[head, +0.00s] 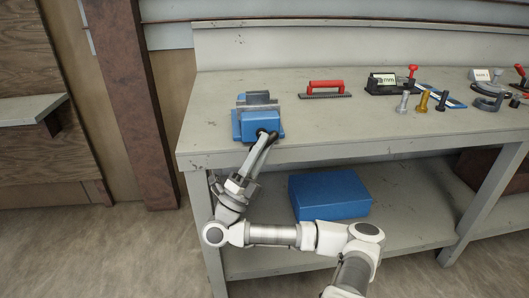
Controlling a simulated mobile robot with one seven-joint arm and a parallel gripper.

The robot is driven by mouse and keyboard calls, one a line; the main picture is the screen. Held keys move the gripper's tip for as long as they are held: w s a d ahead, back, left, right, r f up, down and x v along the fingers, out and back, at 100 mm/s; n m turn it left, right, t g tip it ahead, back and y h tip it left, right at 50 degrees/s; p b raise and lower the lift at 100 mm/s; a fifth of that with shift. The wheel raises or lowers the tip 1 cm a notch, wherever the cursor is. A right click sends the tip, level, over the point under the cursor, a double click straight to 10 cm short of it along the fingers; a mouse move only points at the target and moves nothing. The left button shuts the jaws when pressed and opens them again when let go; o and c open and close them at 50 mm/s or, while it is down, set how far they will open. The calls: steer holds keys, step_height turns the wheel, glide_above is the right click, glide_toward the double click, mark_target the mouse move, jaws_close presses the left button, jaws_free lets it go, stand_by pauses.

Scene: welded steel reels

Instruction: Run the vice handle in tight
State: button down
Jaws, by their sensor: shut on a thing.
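The blue vice (258,123) sits at the left end of the workbench, near its front edge, with grey jaws on top. My arm comes up from below the bench front. My gripper (265,137) is at the front face of the vice, its long fingers reaching to the screw end. It is shut on the vice handle there. The handle itself is mostly hidden by the fingers, and its angle cannot be told. The width of the gap between the vice jaws is too small to judge.
The workbench (330,128) has clear room right of the vice. Several bolts, clamps and a black block (383,84) stand farther right. A blue box (328,194) rests on the lower shelf. A brown post (135,100) rises at left.

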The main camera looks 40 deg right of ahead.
steer(key=shift+a+r+m+g+y, duration=0.1)
steer(key=shift+r+m+g+y, duration=0.1)
steer(key=shift+m+g+y, duration=0.45)
steer(key=shift+a+r+m+g+y, duration=0.1)
steer(key=shift+r+m+g+y, duration=0.2)
steer(key=shift+m+g, duration=0.55)
steer(key=shift+m+y, duration=0.25)
steer(key=shift+m, duration=0.15)
steer(key=c, duration=0.9)
jaws_free()
steer(key=shift+o, duration=1.4)
steer(key=shift+f, duration=0.1)
steer(key=shift+f, duration=0.2)
